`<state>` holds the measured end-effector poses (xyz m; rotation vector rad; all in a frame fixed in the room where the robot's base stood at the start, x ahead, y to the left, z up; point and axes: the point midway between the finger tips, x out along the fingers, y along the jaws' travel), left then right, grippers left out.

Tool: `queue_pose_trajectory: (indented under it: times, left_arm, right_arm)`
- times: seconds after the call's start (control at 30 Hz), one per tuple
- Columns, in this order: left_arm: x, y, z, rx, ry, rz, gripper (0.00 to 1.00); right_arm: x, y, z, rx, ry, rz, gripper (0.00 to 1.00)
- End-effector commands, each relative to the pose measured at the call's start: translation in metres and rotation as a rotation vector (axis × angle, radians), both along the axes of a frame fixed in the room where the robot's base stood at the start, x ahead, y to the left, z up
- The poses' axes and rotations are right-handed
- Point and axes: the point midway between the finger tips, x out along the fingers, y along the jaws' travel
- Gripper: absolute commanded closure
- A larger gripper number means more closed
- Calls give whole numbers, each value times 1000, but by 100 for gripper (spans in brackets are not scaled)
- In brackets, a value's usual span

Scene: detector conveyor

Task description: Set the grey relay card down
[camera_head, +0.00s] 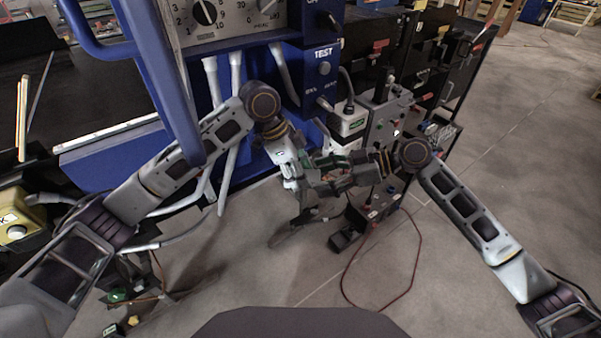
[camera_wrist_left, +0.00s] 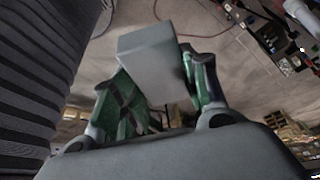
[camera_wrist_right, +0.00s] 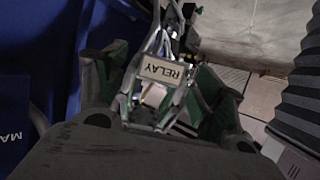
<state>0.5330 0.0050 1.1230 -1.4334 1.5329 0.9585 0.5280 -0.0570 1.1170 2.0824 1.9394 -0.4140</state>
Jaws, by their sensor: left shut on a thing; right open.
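The grey relay card (camera_wrist_left: 150,62) shows in the left wrist view as a plain grey block between the green-padded fingers of my left gripper (camera_head: 311,178), which is shut on it. In the head view both grippers are close together in front of the blue bench, and the card is hard to make out among the fingers. My right gripper (camera_head: 342,172) is open, facing the left one. In the right wrist view a pale label reading RELAY (camera_wrist_right: 162,70) appears upside down between its spread fingers; whether they touch anything is unclear.
A blue bench (camera_head: 110,155) with a TEST panel (camera_head: 323,55) stands behind, with white tubes hanging below. A grey box with knobs (camera_head: 388,115) and dark racks stand to the right. A dark device (camera_head: 375,205) with a red cable (camera_head: 413,265) is below the grippers. Open floor lies right.

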Motion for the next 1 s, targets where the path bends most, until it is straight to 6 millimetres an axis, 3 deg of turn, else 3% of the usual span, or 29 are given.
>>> queue_pose_trajectory:
  times: [0.47, 1.0]
  left_arm:
    - [0, 0, 0, 0, 0, 0, 81]
    - [0, 0, 0, 0, 0, 0, 81]
  right_arm:
    - [0, -12, 4, 0, 1, -1, 31]
    - [-5, -81, 32, -1, 1, -1, 31]
